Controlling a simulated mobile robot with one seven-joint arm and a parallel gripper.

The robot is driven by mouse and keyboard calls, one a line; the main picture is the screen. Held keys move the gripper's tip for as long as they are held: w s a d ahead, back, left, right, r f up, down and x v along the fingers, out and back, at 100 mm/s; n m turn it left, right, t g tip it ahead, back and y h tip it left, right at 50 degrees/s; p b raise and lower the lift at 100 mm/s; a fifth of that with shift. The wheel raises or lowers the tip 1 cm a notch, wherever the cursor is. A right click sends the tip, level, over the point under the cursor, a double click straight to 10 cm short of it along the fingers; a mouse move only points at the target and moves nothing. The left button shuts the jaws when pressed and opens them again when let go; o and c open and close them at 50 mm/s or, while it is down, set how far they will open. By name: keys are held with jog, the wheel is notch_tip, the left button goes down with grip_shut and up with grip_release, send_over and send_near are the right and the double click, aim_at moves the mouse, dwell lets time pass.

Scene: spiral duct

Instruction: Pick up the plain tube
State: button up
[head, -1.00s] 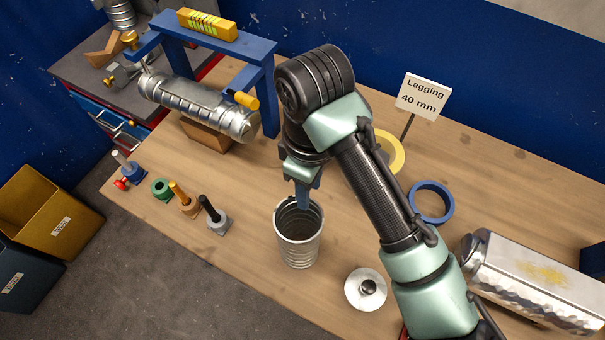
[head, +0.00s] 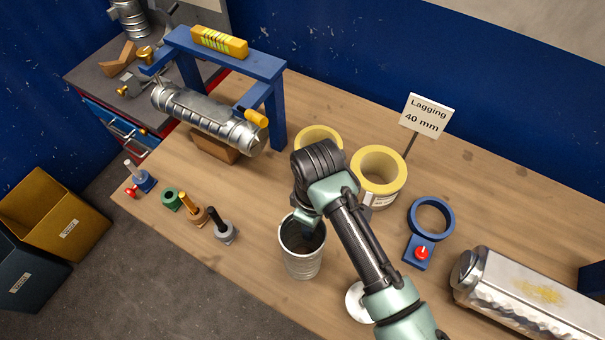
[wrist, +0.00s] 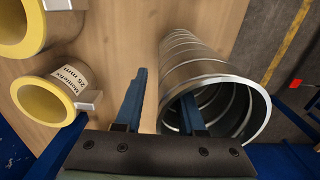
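An open-topped metal tube with spiral ridges (head: 302,264) stands upright near the front of the wooden bench. It has no fitting on its visible side, and it shows large in the wrist view (wrist: 183,54). My gripper (head: 309,219) is at the tube's rim, pointing down. In the wrist view my gripper (wrist: 162,108) is open: one blue finger is inside the tube's mouth and the other is outside, with the wall between them. A gap shows between the outer finger and the wall. The inner finger's contact with the wall cannot be told.
A blue frame (head: 278,111) holds a ridged duct (head: 205,119) at the back left. Yellow lagging rings (head: 381,166) stand behind my arm. A blue ring stand (head: 433,215), a white disc (head: 358,303) and a boxy metal duct (head: 530,294) are to the right. Small pegs (head: 221,228) line the left edge.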

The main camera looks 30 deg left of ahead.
jog(key=shift+c, duration=0.3)
grip_shut()
dwell(1.1)
